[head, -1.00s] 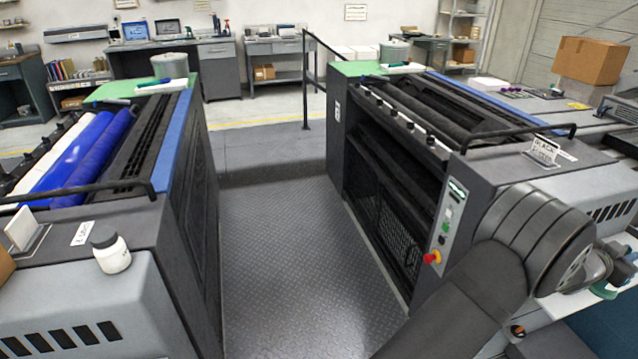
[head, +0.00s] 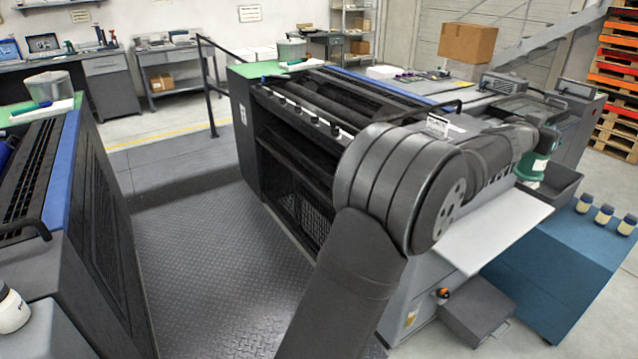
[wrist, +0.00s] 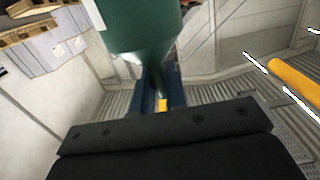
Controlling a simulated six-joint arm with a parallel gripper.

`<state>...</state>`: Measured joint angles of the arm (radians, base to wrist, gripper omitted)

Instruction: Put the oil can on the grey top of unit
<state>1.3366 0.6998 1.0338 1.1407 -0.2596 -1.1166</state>
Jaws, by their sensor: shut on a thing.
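The oil can is a dark green can (head: 533,165) at the right of the head view, partly hidden by my arm and gripper. In the wrist view the green can (wrist: 143,28) fills the top middle and narrows toward the jaws. My gripper (wrist: 161,82) is shut on it. In the head view my gripper (head: 548,132) is at the far end of my arm, and its fingers are hard to make out. The can appears above or beside the right unit's end. The right unit (head: 262,150) has a grey top (head: 470,97), partly covered by my arm.
A cardboard box (head: 467,43) stands on the right unit's far side. A dark bin (head: 552,186) is close to the can. A blue cabinet (head: 560,262) holds small jars (head: 604,214). A white bottle (head: 12,312) stands on the left unit. Black handrails edge the units.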

